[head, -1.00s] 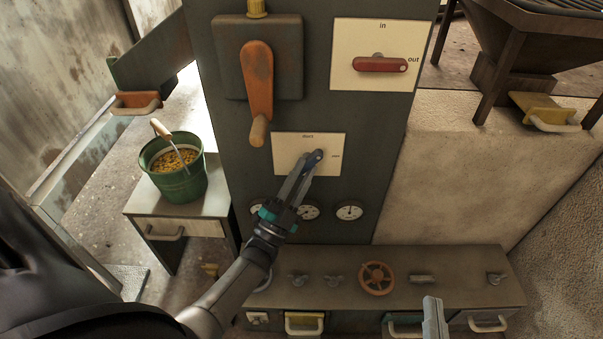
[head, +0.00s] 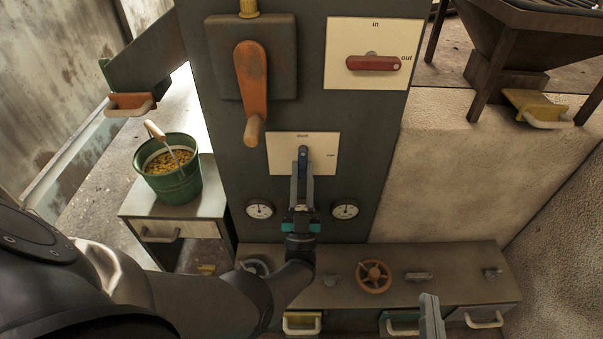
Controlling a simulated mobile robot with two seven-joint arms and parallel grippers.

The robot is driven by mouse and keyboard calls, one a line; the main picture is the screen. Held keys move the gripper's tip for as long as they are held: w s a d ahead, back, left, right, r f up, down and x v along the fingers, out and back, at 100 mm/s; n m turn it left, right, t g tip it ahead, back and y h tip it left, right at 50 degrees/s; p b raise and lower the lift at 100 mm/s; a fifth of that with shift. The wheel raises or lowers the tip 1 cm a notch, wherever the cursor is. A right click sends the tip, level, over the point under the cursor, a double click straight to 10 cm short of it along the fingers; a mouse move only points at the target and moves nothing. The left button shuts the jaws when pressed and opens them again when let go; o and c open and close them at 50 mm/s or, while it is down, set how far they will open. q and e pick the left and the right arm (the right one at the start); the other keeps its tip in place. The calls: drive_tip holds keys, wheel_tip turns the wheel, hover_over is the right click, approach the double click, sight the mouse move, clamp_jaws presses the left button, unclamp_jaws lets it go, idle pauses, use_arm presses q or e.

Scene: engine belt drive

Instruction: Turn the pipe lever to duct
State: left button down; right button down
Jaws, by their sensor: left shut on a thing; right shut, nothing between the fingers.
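The pipe lever is a small dark blue handle (head: 303,158) on a cream plate (head: 325,155) with a label at its top that looks like "duct" and another at its right that is too small to read surely. The handle stands upright, towards the top label. My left gripper (head: 302,176) comes from below and is shut on the handle, hiding its lower part. My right gripper (head: 431,318) shows only in part at the bottom edge, shut and empty, away from the panel.
Above are an orange crank (head: 252,85) and a red lever (head: 373,63) pointing to "out". Gauges (head: 259,209) flank my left gripper. Below is a bench with an orange handwheel (head: 373,276). A green bucket (head: 172,180) stands on a cabinet at the left.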

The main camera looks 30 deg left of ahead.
use_arm(q)
drive_tip(key=shift+n+y, duration=0.3)
drive_tip(key=shift+n, duration=0.1)
drive_tip(key=c, duration=0.7)
unclamp_jaws()
drive_tip(key=shift+s+f, duration=0.1)
